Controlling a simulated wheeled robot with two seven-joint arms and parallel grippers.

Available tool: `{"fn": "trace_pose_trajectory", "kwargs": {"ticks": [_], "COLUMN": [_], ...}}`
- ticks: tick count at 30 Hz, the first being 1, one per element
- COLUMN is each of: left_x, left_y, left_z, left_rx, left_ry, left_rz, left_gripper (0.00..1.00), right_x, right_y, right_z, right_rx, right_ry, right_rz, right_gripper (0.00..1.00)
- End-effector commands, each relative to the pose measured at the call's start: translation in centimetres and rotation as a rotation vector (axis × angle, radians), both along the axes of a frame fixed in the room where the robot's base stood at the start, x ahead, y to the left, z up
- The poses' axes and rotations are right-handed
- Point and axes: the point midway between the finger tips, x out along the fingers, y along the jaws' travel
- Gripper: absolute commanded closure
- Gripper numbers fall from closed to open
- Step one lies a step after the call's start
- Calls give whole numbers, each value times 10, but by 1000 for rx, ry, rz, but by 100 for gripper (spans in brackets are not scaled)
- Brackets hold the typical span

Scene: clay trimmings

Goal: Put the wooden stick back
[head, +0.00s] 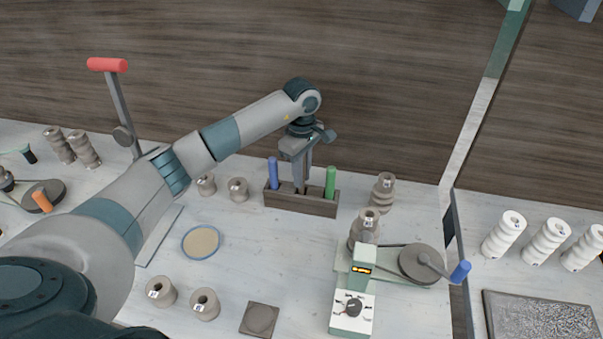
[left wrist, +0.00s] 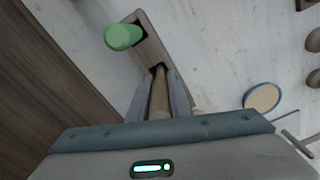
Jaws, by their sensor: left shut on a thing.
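The wooden stick (left wrist: 158,98) is a plain tan rod between the fingers of my left gripper (head: 301,184) in the left wrist view. My left gripper (left wrist: 159,90) is shut on it, pointing down over the middle of a dark wooden holder (head: 300,205). The stick's far end reaches a dark slot in the holder (left wrist: 146,28); how deep it sits cannot be told. In the head view the fingers mostly hide the stick. A blue-handled tool (head: 273,172) stands left of the gripper and a green-handled tool (head: 330,182) stands right, both in the holder. My right gripper is out of view.
Grey-brown spools (head: 238,190) stand left of the holder, with others (head: 383,190) to its right. A round blue-rimmed dish (head: 201,242) lies in front to the left. A cranked machine (head: 352,300) stands front right. The wall rises close behind.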

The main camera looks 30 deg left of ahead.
Motion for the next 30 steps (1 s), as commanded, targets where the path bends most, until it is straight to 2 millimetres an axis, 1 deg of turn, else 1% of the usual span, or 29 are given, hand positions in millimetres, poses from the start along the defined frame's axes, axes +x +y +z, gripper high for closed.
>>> {"fn": "trace_pose_trajectory", "kwargs": {"ticks": [1,3,11,15,16,18,30], "left_x": [0,0,0,0,0,0,0], "left_y": [0,0,0,0,0,0,0], "left_z": [-2,-7,-8,-12,-11,-10,-8], "left_rx": [-1,0,1,1,1,0,0], "left_ry": [1,1,0,0,-1,0,0], "left_rz": [0,0,0,0,0,0,0], "left_gripper": [100,100,100,100,78,64,64], "right_x": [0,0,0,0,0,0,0], "right_y": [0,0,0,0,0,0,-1], "right_z": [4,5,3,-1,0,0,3], "right_rx": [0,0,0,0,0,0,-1], "right_ry": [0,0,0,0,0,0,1], "right_rz": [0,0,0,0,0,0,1], "right_gripper": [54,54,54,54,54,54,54]}}
